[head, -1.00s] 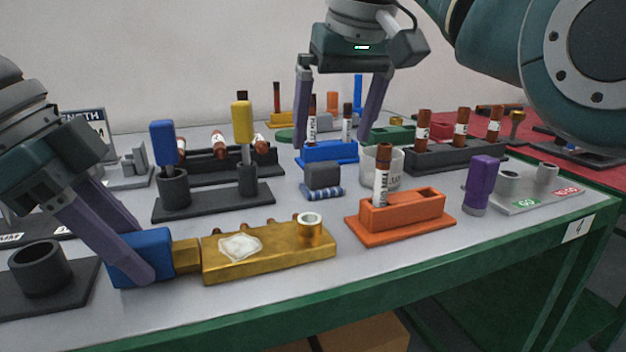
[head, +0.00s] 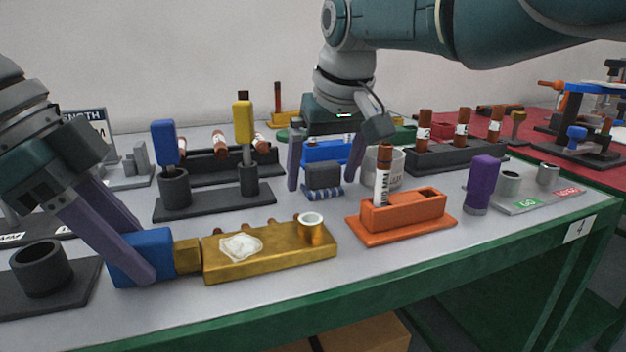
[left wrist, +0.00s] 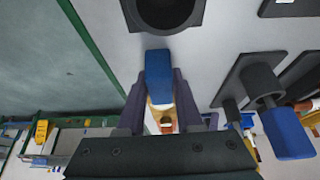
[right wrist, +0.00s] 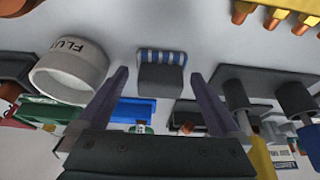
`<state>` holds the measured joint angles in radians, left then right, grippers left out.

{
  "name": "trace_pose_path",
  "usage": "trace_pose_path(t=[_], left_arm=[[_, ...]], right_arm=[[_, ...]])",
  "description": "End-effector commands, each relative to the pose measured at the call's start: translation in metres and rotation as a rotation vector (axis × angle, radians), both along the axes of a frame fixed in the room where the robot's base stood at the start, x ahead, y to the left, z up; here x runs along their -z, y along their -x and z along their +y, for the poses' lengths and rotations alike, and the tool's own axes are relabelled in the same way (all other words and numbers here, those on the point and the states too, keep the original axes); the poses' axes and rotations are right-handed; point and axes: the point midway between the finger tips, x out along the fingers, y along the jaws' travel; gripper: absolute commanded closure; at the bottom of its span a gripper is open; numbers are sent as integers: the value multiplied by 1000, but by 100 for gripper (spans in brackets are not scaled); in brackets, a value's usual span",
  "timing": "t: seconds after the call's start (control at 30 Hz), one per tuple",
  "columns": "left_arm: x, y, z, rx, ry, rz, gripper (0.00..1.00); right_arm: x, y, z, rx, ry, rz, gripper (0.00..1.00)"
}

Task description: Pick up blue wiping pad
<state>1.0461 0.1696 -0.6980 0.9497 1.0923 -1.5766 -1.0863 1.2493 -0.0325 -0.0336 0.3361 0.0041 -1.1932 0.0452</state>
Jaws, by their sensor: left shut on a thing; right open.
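The blue wiping pad (head: 323,193) is a small blue-and-white striped pad under a dark grey block (head: 323,175) on the table. In the right wrist view the striped pad (right wrist: 162,57) and its grey block (right wrist: 160,80) lie between the fingertips. My right gripper (head: 320,183) is open, one finger on each side of the block, with a visible gap on both sides. My left gripper (head: 133,268) is shut on the blue handle (head: 143,252) of a brass block (head: 270,262); the handle also shows in the left wrist view (left wrist: 158,68).
A beaker (head: 384,166) and an orange holder (head: 402,218) with a tube stand right of the pad. A dark stand (head: 214,202) with blue-handled and yellow-handled tools is at left. A blue rack (head: 326,152) stands behind. Some table in front of the pad is clear.

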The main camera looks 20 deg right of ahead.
Motion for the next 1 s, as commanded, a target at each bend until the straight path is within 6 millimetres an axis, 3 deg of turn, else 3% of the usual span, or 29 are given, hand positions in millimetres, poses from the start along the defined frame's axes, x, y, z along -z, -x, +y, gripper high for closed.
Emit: trace_pose_path(t=[0.33, 1.0], left_arm=[[0, 0, 0, 0, 0, 0, 100], [0, 0, 0, 0, 0, 0, 100]], right_arm=[[1, 0, 0, 0, -1, -1, 1], [2, 0, 0, 0, 0, -1, 76]])
